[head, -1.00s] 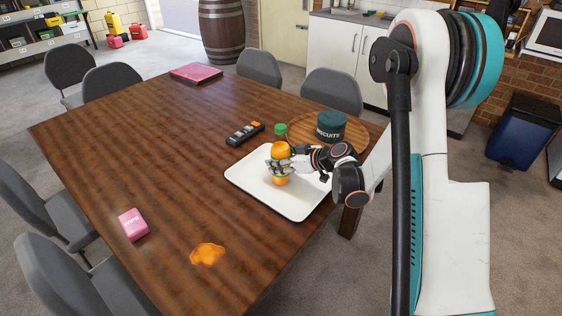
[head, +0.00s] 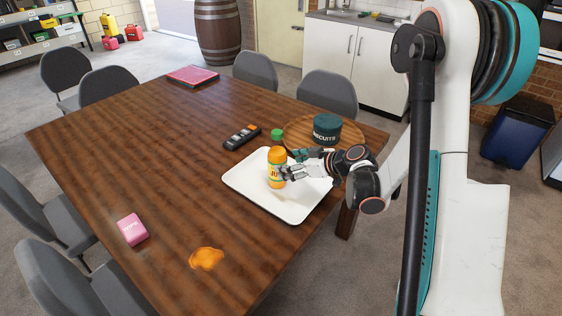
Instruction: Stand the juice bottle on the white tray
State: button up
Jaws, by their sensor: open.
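I cannot tell whether a fingertip still touches the bottle. My gripper and wrist hide part of the tray's right side.

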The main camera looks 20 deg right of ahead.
jog(key=p+v, duration=0.1)
jog(key=v, duration=0.4)
jog(key=shift+s+d+r, duration=0.15)
jog(key=shift+s+d, duration=0.1)
jog(key=shift+s, duration=0.05)
